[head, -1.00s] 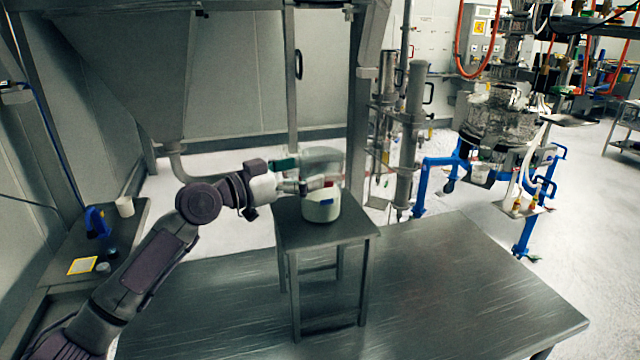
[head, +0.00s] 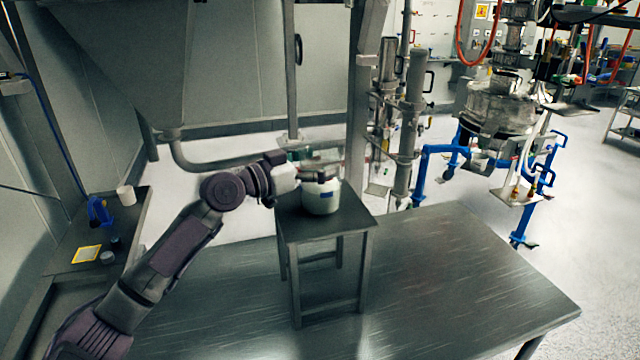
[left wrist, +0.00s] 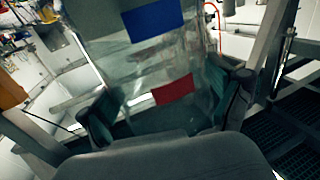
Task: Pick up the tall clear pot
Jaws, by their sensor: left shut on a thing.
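The tall clear pot (head: 326,157) is see-through and shows only faintly in the head view, just above the white jar in the picture. In the left wrist view the clear pot (left wrist: 160,62) fills the middle, with a blue patch above a red one. My left gripper (head: 310,168) is shut on it. In the left wrist view its teal finger pads (left wrist: 162,98) press on both sides of the pot. The pot's bottom is hidden, so I cannot tell its height over the stool. My right gripper is not in view.
A white jar (head: 320,198) with a blue label stands on a dark metal stool (head: 347,222), close to my left gripper. The stool stands on a large metal platform (head: 440,285). A post (head: 360,100) rises behind. The platform's right side is clear.

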